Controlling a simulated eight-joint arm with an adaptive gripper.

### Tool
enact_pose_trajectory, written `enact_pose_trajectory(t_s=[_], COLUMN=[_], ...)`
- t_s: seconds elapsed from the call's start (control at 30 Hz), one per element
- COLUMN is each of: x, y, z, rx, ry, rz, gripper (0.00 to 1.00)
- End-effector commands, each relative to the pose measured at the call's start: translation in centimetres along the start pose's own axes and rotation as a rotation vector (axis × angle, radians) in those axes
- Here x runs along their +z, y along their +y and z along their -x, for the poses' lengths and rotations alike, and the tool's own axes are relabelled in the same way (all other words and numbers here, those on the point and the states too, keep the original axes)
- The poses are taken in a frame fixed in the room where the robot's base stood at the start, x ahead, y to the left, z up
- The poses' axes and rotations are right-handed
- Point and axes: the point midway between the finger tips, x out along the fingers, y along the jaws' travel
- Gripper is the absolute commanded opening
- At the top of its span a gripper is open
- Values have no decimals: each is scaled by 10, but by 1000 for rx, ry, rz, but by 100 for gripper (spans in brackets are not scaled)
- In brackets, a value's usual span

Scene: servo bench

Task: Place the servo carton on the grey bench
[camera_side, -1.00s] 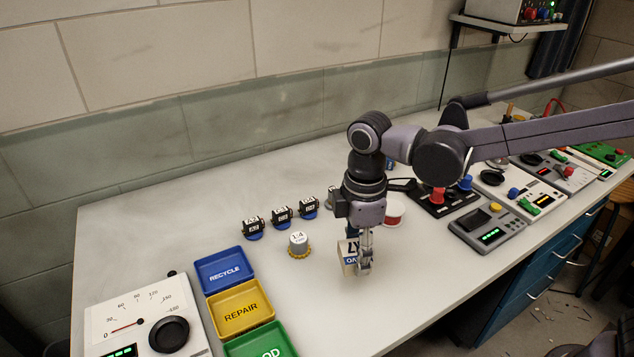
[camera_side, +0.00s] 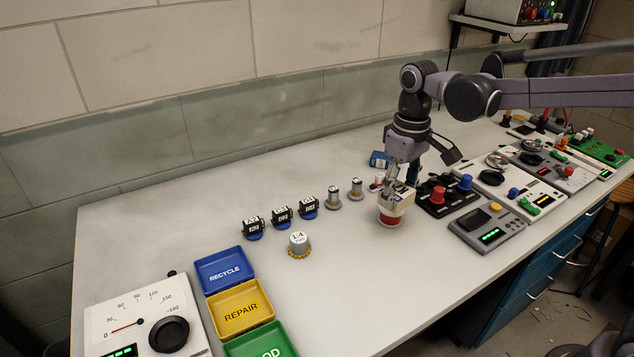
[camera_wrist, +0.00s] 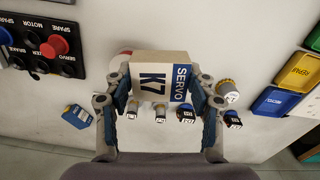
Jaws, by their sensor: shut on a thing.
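The servo carton (camera_wrist: 155,80), pale cardboard with a blue "SERVO" band and "K7" on it, is held between the two fingers of my gripper (camera_wrist: 160,100) in the wrist view. In the side view my gripper (camera_side: 394,184) points down and the carton (camera_side: 400,199) is at its tips, overlapping a red-and-white round item (camera_side: 389,221). I cannot tell whether the carton is above that item or in front of it. The grey bench (camera_side: 340,280) has wide bare surface to the left and front.
A black panel with red and blue knobs (camera_side: 437,194) stands close to the right. A blue box (camera_side: 379,159) lies behind. Coloured trays (camera_side: 240,309) stand front left.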

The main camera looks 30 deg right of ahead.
Motion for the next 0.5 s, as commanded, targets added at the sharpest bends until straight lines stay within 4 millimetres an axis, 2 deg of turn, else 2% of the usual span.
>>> enact_pose_trajectory(t_s=[0.03, 0.2, 0.33, 0.5], x=[-2, -7, -8, -9], y=[11, 34, 44, 47], z=[1, 3, 4, 4], rx=[0, 0, 0, 0], ry=[0, 0, 0, 0], rz=[-93, -341, -446, -482], gripper=[24, 24, 24, 24])
